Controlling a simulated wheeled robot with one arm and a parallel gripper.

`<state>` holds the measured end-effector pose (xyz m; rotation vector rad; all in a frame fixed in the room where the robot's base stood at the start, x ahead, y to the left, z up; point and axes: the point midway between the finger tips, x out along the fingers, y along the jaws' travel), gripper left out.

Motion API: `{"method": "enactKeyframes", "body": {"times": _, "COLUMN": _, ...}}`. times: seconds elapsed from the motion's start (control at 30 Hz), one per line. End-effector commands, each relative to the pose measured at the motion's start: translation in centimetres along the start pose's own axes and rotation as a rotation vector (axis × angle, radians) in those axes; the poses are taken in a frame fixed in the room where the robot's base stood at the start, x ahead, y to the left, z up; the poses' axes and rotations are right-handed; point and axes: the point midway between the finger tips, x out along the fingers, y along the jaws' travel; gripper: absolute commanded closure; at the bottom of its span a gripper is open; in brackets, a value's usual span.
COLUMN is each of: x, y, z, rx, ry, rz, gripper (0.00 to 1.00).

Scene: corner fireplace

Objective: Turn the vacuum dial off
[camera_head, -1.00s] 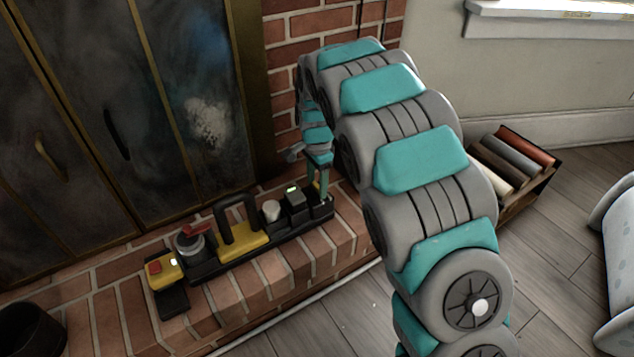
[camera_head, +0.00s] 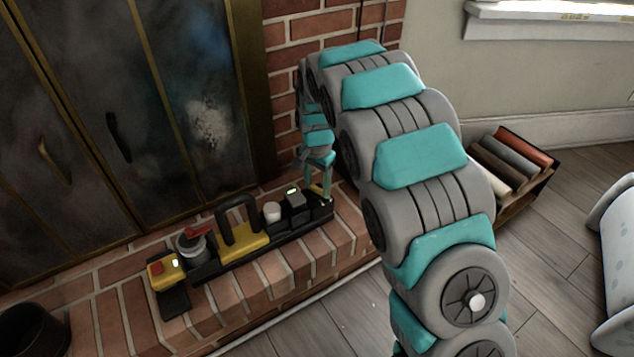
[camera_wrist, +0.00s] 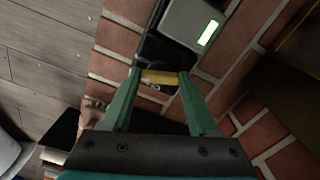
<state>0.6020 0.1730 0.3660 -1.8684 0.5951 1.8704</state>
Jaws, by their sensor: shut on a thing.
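The vacuum dial is a black unit with a yellow grip bar (camera_wrist: 159,77), at the right end of a black rail of devices on the brick hearth. My gripper (camera_wrist: 159,74) has its two green fingers on either end of the yellow bar and is shut on it. In the head view, my gripper (camera_head: 319,193) reaches down onto this right end from above. The fingers hide most of the dial there, and its marks cannot be read.
On the rail are a grey box with a lit display (camera_head: 293,199), a white knob (camera_head: 272,211), a yellow block with a black handle (camera_head: 243,238), a red-topped knob (camera_head: 196,236) and a yellow box with a red button (camera_head: 162,270). Brick wall stands close behind; a crate (camera_head: 520,190) lies right.

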Motion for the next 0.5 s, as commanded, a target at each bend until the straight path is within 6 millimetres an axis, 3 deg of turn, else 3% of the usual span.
{"method": "enactKeyframes", "body": {"times": 0.5, "x": -0.21, "y": 0.01, "z": -0.05, "rx": -0.49, "ry": 0.003, "rz": -0.003, "gripper": 0.96}}
